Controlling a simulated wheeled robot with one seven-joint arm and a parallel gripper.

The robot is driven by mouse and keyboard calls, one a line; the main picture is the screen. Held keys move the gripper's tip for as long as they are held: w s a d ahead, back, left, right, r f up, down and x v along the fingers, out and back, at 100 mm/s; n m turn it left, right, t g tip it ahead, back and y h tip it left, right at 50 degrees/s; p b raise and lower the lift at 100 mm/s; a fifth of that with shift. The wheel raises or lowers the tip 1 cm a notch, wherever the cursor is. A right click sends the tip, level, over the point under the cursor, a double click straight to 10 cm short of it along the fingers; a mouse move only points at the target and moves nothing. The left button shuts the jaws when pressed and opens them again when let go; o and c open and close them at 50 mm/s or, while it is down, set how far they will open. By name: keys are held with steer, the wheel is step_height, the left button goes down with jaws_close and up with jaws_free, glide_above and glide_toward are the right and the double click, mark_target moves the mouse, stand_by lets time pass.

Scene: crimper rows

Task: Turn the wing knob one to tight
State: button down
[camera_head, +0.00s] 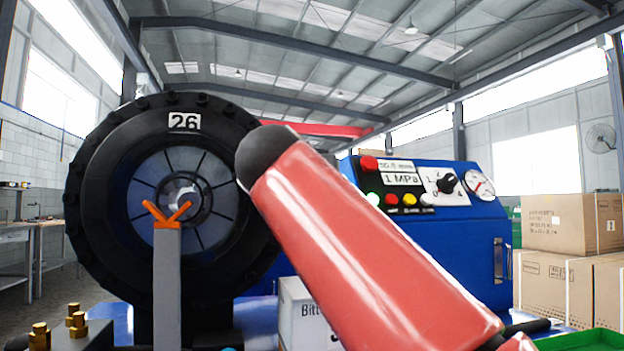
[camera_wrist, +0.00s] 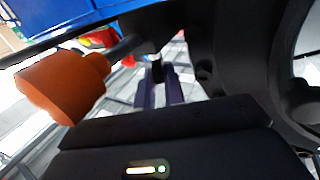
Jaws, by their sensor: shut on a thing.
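In the wrist view, my gripper (camera_wrist: 160,92) reaches away from the camera, its two narrow purplish fingers shut on a small dark piece (camera_wrist: 157,70). This piece looks like the wing of the wing knob, but most of it is hidden. Its turn angle cannot be told. In the head view, my red arm crosses the middle, and the gripper and wing knob do not show.
An orange rounded grip (camera_wrist: 62,85) on a grey rod is close left in the wrist view. The head view shows the black crimper ring (camera_head: 95,215), a grey post with orange fork (camera_head: 167,215), a blue control box (camera_head: 460,235) and cartons (camera_head: 558,222).

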steer(key=shift+w+a+m+g+h+p, duration=0.1)
steer(key=shift+a+m+g+h+p, duration=0.2)
steer(key=shift+m+h, duration=0.4)
steer(key=shift+m+g+h+p, duration=0.1)
steer(key=shift+m+h+p, duration=0.3)
steer(key=shift+h, duration=0.9)
steer(key=c, duration=1.5)
jaws_free()
steer(key=b+v, duration=0.1)
steer(key=v, duration=0.7)
